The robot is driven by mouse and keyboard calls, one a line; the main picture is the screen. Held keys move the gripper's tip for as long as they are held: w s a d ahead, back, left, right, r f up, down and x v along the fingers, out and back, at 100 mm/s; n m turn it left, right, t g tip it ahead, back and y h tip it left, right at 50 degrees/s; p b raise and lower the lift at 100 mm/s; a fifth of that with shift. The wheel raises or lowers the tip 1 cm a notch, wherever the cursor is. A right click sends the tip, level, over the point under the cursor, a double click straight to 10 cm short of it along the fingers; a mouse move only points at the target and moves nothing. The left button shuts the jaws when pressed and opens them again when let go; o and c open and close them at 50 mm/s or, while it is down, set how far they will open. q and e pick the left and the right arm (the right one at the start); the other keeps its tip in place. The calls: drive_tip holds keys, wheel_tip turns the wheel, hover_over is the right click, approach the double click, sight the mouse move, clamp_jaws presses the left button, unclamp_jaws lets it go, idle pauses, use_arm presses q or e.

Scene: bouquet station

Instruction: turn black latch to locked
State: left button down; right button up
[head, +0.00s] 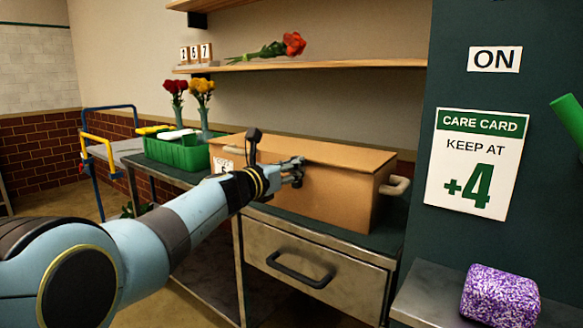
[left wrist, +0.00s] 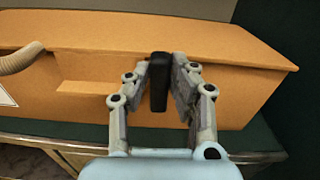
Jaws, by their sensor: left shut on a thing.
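The black latch (left wrist: 159,82) is a short dark bar on the front of the orange-brown box, seen in the left wrist view. It stands upright between my fingers. My left gripper (left wrist: 165,88) is shut on it, with a finger on each side. The box lid appears closed. My right gripper is not in view.
The box stands on a dark green counter over a metal drawer (head: 315,277). A green crate (head: 178,152) stands left. A purple speckled block (head: 498,297) lies at right. A shelf (head: 310,62) is above.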

use_arm(q)
drive_tip(key=shift+w+a+f+n, duration=0.1)
drive_tip(key=shift+a+n, duration=0.05)
drive_tip(key=shift+n, duration=0.9)
drive_tip(key=shift+w+a+f+n, duration=0.1)
drive_tip(key=shift+a+n, duration=0.05)
drive_tip(key=shift+n, duration=0.85)
drive_tip(key=shift+w+a+n, duration=0.1)
drive_tip(key=shift+a+n, duration=0.05)
drive_tip(key=shift+n, duration=0.9)
drive_tip(key=c, duration=1.2)
unclamp_jaws()
drive_tip(key=shift+o, duration=0.2)
drive_tip(key=shift+s+a, duration=0.1)
drive_tip(key=v, duration=1.2)
